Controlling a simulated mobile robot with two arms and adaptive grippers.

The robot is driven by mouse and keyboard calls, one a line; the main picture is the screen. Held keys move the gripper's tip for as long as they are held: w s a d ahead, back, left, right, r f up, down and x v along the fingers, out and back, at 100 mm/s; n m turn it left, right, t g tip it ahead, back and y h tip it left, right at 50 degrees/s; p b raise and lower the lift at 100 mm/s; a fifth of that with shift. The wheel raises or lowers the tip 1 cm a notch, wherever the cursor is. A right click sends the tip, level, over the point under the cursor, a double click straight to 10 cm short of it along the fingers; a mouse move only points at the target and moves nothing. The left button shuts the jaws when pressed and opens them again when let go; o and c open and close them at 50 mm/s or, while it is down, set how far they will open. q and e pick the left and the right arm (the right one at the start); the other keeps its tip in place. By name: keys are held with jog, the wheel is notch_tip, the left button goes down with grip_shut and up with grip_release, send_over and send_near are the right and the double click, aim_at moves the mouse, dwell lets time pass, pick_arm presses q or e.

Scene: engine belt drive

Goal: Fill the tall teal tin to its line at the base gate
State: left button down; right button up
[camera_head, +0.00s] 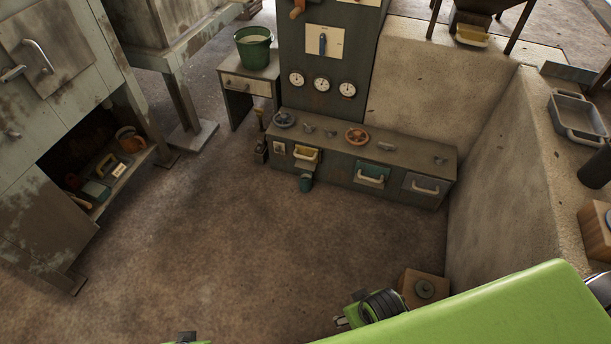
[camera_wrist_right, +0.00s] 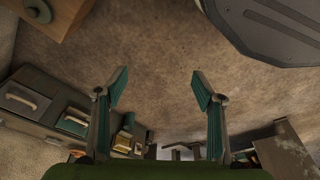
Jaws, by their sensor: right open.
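In the right wrist view a yellow part (camera_wrist_right: 122,142) and a teal patch show beyond the left finger, partly hidden. My right gripper (camera_wrist_right: 160,90) is open and empty, its teal-padded fingers well apart over bare floor, away from the tin. My left gripper is not seen; only a sliver of green and black shows at the bottom edge of the head view.
The low cabinet (camera_head: 410,163) carries handwheels, a teal drawer (camera_head: 370,175) and a grey drawer (camera_head: 427,188). A green bucket (camera_head: 253,50) stands on a small table. A wooden block (camera_head: 424,288) lies by my right arm. A concrete wall bounds the right. The middle floor is clear.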

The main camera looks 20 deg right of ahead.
jog(key=shift+s+f, duration=0.1)
jog(key=shift+f, duration=0.1)
jog(key=shift+s+f, duration=0.15)
dwell(0.6)
jog(key=shift+f, duration=0.3)
jog(key=shift+s+f, duration=0.1)
jog(key=shift+f, duration=0.05)
jog(key=shift+s+f+p, duration=0.2)
jog(key=shift+p, duration=0.1)
jog(key=shift+w, duration=0.15)
dwell(0.4)
